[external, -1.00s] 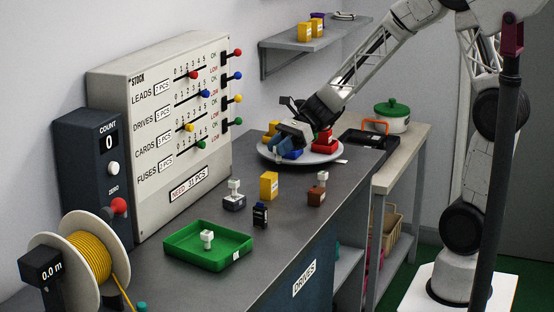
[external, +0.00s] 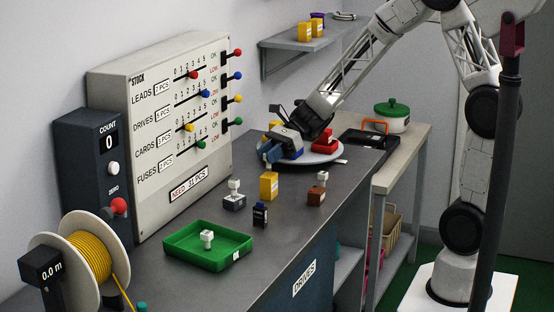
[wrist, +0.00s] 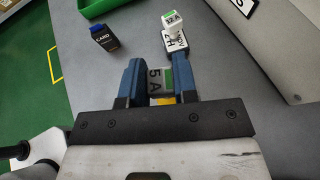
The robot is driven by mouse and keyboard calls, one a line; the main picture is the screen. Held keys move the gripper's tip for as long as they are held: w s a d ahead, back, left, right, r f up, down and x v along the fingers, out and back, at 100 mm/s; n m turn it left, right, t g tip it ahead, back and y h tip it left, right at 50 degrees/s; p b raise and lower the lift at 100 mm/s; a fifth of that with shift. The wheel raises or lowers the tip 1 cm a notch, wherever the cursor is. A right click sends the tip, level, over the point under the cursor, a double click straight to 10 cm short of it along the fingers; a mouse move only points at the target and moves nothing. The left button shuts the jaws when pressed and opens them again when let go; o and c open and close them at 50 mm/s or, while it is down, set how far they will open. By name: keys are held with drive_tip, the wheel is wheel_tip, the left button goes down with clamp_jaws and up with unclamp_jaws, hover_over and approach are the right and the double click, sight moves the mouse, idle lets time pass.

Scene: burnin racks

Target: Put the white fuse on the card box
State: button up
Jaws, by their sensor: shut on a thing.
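My gripper (external: 274,152) is low over the round plate (external: 326,157), at its left side. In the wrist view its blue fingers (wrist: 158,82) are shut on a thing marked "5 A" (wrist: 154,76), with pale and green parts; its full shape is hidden. One white fuse (external: 207,236) stands in the green tray. Another white fuse (wrist: 172,22), marked "32 A", stands on a grey-white block (wrist: 176,42); it also shows in the external view (external: 234,185). The dark card box (external: 260,213), labelled CARD in the wrist view (wrist: 103,38), stands apart from my gripper.
The green tray (external: 180,243) is further left. Red blocks (external: 325,139) lie on the plate. The stock panel (external: 160,120) stands behind.

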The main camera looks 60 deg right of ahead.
drive_tip(key=shift+f, duration=0.6)
drive_tip(key=shift+f, duration=0.1)
drive_tip(key=o, duration=0.9)
drive_tip(key=shift+d, duration=0.1)
drive_tip(key=shift+v, duration=6)
